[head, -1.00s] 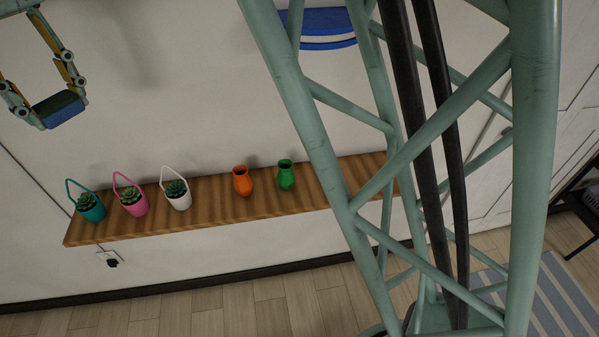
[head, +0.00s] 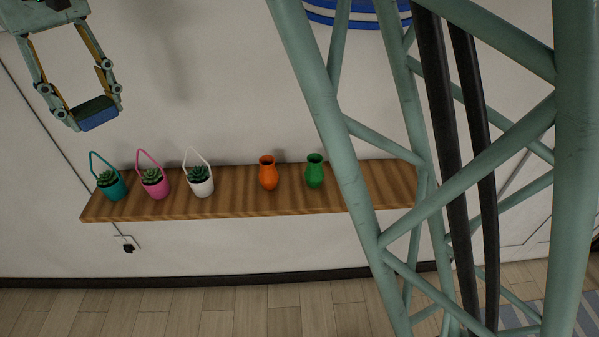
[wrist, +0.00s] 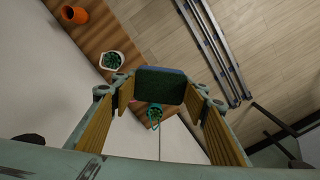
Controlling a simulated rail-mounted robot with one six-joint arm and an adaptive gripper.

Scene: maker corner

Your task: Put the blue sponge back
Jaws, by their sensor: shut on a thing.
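The blue sponge (head: 99,121) has a dark green top layer and hangs between the two fingers of my gripper (head: 93,108) at the upper left of the head view. My gripper is shut on it, above the left end of the wooden shelf. In the wrist view the sponge (wrist: 160,86) shows its dark green face, held between the yellow-lined fingers. It is clear of the shelf and the pots. I cannot tell which spot is the sponge's own place.
On the shelf (head: 235,203) stand teal (head: 115,188), pink (head: 157,187) and white (head: 201,186) handled plant pots, an orange vase (head: 268,176) and a green vase (head: 314,173). Bare wood lies between the white pot and orange vase. My lattice column hides the shelf's right part.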

